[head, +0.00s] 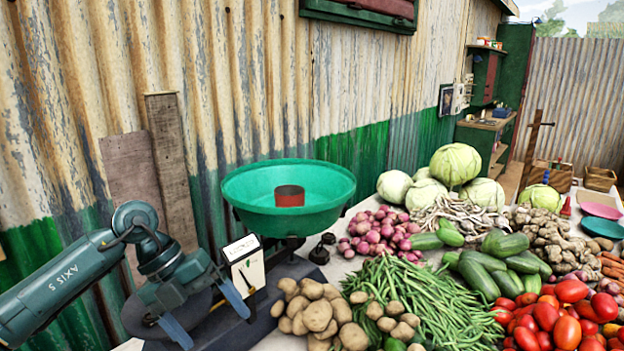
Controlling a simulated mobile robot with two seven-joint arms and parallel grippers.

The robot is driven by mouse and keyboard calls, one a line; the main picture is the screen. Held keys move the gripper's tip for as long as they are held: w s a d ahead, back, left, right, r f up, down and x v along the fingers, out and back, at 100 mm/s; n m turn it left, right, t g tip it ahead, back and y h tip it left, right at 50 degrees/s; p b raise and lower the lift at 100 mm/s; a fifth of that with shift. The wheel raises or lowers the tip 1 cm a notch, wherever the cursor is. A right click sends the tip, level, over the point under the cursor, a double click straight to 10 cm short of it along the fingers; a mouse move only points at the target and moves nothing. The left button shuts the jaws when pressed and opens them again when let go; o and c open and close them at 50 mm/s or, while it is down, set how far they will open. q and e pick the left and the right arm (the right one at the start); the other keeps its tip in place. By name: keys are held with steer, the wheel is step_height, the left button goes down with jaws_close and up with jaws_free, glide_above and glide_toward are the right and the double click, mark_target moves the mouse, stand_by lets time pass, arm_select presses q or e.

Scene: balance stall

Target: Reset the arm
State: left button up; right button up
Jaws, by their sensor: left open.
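My left arm comes in from the left edge, and its left gripper (214,328) points down at the lower left with its two blue fingers spread apart. Nothing shows between the fingers. The gripper is in front of a grey round plate (138,318) on the dark base of a balance, and partly hides it. I cannot tell whether it touches the plate. My right gripper is not in view.
A white balance housing (246,268) stands close right of the gripper. Dark weights (320,254) stand nearby. Potatoes (316,315), beans (425,300) and tomatoes (545,316) crowd the right. A corrugated wall (250,90) stands behind.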

arm_select(q)
steer(key=s+d+r+n+t+h+p, duration=0.1)
steer(key=s+d+n+t+h, duration=0.15)
steer(key=d+h, duration=0.5)
steer(key=s+d+r+n+t+h, duration=0.1)
steer(key=s+d+n+h, duration=0.1)
steer(key=s+d+h, duration=0.4)
steer(key=w+a+f+n+t+y, duration=0.1)
steer(key=a+f+n+t+y, duration=0.2)
steer(key=f+n+t+y, duration=0.5)
steer(key=w+a+f+n+t+y, duration=0.1)
steer(key=a+f+n+t+y, duration=0.15)
steer(key=n+t, duration=0.7)
steer(key=s+a+f+n+g+y, duration=0.2)
steer(key=s+a+f+n+g, duration=0.1)
steer(key=s+f, duration=0.3)
steer(key=s+a+f+n+g+y+p, duration=0.1)
steer(key=s+a+f+n+g+y, duration=0.1)
steer(key=s+f+n+g, duration=0.4)
step_height(320, 180, down, 2)
steer(key=shift+s+a+f+y, duration=0.15)
steer(key=shift+a+f+y, duration=0.2)
steer(key=shift+y, duration=0.45)
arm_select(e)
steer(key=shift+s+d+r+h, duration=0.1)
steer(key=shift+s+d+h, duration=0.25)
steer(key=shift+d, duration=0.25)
